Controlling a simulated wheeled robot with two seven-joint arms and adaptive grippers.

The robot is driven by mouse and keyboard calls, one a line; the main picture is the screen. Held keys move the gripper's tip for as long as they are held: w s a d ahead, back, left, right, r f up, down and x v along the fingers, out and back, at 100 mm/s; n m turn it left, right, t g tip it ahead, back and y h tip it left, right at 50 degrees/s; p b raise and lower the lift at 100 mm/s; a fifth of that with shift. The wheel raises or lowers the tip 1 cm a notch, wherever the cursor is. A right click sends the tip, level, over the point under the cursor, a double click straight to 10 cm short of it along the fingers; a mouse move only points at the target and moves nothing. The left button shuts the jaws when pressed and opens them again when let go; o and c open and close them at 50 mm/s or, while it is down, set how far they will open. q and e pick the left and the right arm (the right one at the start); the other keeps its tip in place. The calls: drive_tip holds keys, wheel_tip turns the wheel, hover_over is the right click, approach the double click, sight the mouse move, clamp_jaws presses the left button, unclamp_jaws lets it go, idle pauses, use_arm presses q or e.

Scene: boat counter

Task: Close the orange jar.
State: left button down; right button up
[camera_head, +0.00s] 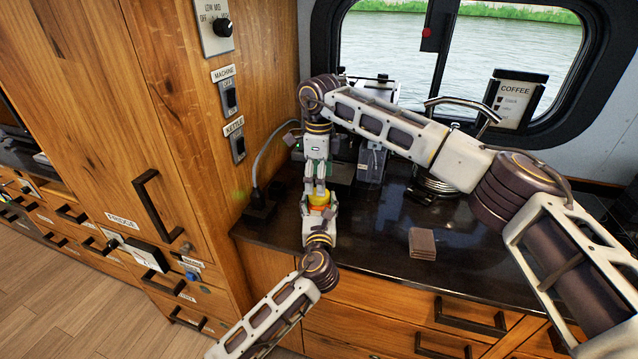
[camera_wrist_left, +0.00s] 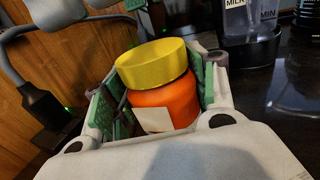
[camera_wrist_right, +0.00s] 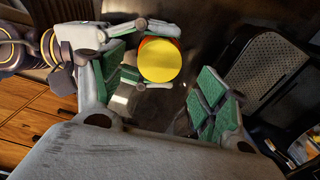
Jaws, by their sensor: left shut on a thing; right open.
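The orange jar (camera_wrist_left: 172,103) stands between the fingers of my left gripper (camera_head: 321,208), which is shut on its body. A pale label shows on its side in the left wrist view. The yellow lid (camera_wrist_left: 152,65) sits on top of the jar; I cannot tell whether it is screwed tight. In the right wrist view the lid (camera_wrist_right: 159,60) is seen from above, with a thin orange edge at its upper side. My right gripper (camera_head: 317,181) is open and points down above the lid. Its fingers are apart from the lid in the right wrist view.
The dark counter (camera_head: 380,240) holds a small stack of brown squares (camera_head: 422,243) to the right. A black plug block (camera_head: 262,205) with a cable lies near the wooden cabinet on the left. A window is at the back.

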sight(319, 209)
drive_tip(key=shift+r, duration=0.1)
drive_tip(key=shift+c, duration=0.3)
drive_tip(key=shift+r+n, duration=1.65)
drive_tip(key=shift+n, duration=0.05)
drive_tip(key=shift+f, duration=0.2)
drive_tip(key=shift+f, duration=3.85)
drive_tip(key=c, duration=1.1)
drive_tip(key=shift+m, duration=0.4)
